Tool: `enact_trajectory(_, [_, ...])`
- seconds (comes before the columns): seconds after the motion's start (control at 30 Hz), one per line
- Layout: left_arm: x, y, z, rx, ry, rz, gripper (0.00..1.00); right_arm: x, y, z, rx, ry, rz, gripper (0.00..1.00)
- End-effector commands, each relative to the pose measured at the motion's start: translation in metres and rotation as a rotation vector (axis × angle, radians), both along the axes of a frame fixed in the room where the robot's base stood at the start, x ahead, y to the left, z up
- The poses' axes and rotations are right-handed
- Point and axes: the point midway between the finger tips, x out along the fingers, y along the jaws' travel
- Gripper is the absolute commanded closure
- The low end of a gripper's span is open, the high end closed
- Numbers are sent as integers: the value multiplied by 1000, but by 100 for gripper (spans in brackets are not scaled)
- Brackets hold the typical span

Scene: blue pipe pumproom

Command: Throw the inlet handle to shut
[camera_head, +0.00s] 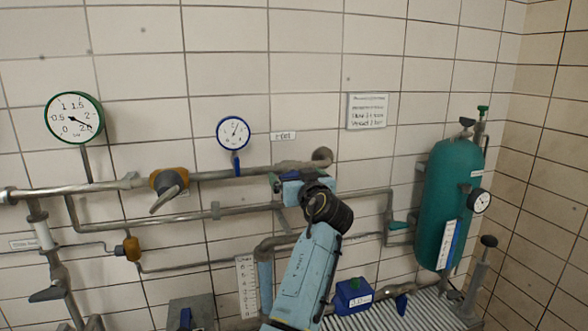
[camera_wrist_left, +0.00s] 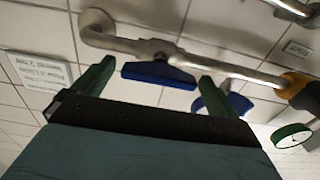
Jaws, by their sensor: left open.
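The blue inlet handle (camera_wrist_left: 158,75) shows in the left wrist view. It is a flat bar set crosswise under a valve on the grey pipe (camera_wrist_left: 235,68). My left gripper (camera_head: 279,180) is at this pipe, below the "inlet" label (camera_head: 283,135), in the head view. Its two green fingers are open, one on each side of the handle in the wrist view, with gaps showing between. Whether the fingers reach to the handle's depth I cannot tell. In the head view my gripper and wrist hide the handle. My right gripper is not in view.
A blue-rimmed gauge (camera_head: 233,133) stands just left of my gripper. An orange valve (camera_head: 168,181) with a grey lever and a green-rimmed gauge (camera_head: 74,118) are farther left. A green tank (camera_head: 448,205) stands right. Lower pipes run below; a blue box (camera_head: 353,296) sits at the bottom.

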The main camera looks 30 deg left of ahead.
Motion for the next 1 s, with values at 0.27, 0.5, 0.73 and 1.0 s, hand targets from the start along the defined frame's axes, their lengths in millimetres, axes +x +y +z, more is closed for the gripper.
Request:
enact_trajectory(0.27, [17, 20, 0, 0, 0, -1, 2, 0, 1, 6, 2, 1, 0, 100])
enact_trajectory(0.5, [19, 21, 0, 0, 0, -1, 2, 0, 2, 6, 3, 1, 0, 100])
enact_trajectory(0.73, [18, 21, 0, 0, 0, -1, 21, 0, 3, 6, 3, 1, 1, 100])
enact_trajectory(1.0, [18, 21, -1, 1, 1, -1, 46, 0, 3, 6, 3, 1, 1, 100])
